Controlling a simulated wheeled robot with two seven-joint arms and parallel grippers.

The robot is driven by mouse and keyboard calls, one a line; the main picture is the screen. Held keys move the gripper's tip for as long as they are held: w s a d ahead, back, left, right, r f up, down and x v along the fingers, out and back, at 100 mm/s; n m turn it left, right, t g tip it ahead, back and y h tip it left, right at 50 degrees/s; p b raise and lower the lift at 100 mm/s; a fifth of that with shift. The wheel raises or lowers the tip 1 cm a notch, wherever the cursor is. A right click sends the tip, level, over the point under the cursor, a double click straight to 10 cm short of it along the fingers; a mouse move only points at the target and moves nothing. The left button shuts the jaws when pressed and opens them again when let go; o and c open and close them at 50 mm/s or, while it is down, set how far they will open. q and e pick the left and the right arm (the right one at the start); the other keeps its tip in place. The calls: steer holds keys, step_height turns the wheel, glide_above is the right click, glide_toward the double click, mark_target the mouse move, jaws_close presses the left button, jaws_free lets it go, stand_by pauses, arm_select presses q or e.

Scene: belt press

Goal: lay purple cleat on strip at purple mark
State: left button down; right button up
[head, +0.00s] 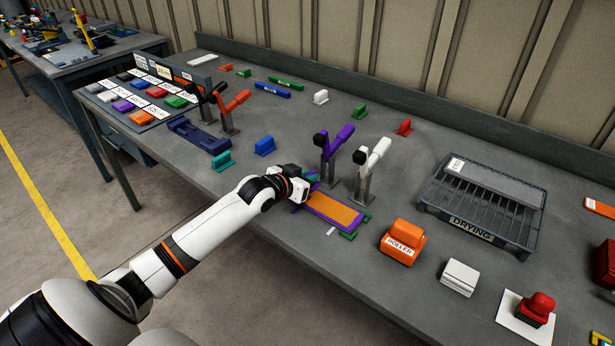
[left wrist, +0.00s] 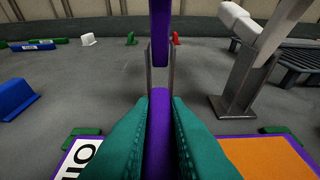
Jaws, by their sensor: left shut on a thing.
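My left gripper (head: 311,178) is over the near-middle bench, at the left part of the strip. In the left wrist view its teal fingers (left wrist: 160,135) are shut on a long purple piece, the purple cleat (left wrist: 159,128). The strip (head: 334,210) is orange with a purple border. In the left wrist view its orange part (left wrist: 265,158) lies right of the fingers and a white lettered part (left wrist: 82,158) lies left of them. The fingers hide the strip's middle and any purple mark there. Whether the cleat touches the strip, I cannot tell. My right gripper is not in view.
A purple-handled lever (head: 338,142) and a white-handled lever (head: 375,155) stand just behind the strip. Green blocks (head: 348,236) sit at its edge. Blue (head: 265,146) and teal (head: 221,160) blocks stand left.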

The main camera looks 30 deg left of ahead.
arm_select(q)
steer(key=shift+f, duration=0.25)
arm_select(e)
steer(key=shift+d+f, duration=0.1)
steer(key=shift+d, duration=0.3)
arm_select(q)
steer(key=shift+f+b, duration=0.55)
steer(key=shift+f, duration=0.65)
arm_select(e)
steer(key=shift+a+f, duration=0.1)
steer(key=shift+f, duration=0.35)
arm_select(q)
steer(key=c, duration=1.3)
jaws_free()
steer(key=shift+c, duration=0.2)
steer(key=shift+s, duration=0.1)
steer(key=v, duration=1)
steer(key=shift+s+a+r, duration=0.1)
steer(key=shift+s, duration=0.3)
steer(key=shift+s+r, duration=0.3)
steer(key=shift+s, duration=0.15)
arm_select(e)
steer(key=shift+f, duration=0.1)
arm_select(q)
steer(key=shift+f, duration=0.1)
